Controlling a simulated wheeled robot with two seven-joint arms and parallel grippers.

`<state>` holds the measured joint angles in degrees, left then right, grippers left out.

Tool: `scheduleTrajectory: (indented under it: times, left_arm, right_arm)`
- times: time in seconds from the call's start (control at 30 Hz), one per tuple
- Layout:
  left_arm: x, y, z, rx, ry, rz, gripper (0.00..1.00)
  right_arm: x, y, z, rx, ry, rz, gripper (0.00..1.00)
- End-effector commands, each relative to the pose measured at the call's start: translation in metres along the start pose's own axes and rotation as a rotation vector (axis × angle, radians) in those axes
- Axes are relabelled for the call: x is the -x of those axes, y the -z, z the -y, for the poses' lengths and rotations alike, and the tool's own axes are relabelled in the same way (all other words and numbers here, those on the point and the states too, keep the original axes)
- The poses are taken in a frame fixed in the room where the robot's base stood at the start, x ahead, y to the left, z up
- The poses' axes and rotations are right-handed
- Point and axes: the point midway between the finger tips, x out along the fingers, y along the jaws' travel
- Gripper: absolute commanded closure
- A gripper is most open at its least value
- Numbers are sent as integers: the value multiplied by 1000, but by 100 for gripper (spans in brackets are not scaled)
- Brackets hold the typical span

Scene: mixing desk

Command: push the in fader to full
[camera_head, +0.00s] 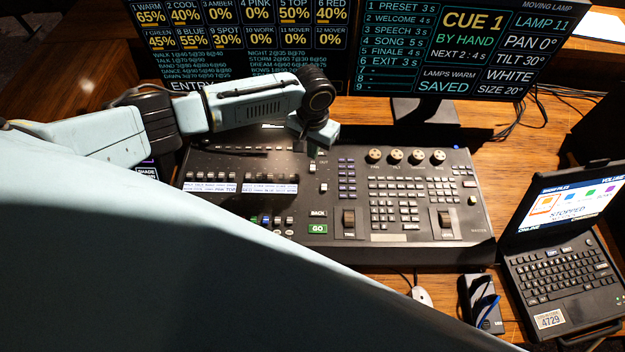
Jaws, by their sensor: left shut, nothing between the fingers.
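The black mixing desk (345,250) lies on the wooden table, with rows of keys, faders and wheels. A small pair of labels that seems to read IN and OUT is near its upper middle. A light fader cap (312,168) shows just below the labels, on the left; I take it as the in fader, but the text is too small to be sure. Another light cap sits lower and to the right. My left gripper (318,136) is shut and empty, pointing down over the desk's upper edge, just above these faders in the picture. It hides part of the desk there. My right gripper is out of view.
Two monitors (455,45) stand behind the desk, close to my left arm. My pale arm link covers the lower left.

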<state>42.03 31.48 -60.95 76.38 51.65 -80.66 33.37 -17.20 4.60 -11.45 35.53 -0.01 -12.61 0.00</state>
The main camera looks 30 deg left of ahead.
Motion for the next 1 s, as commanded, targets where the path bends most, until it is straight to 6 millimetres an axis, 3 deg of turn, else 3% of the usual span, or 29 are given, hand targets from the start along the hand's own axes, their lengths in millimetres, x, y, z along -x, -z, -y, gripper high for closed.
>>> scheduleTrajectory:
  times: [0.43,0.8,1.0]
  left_arm:
    - [6,0,0,0,0,0,100]
    - [32,0,0,0,0,0,100]
    - [46,0,0,-1,-1,-1,100]
  right_arm:
    - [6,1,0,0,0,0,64]
    - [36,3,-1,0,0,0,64]
    - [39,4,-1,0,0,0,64]
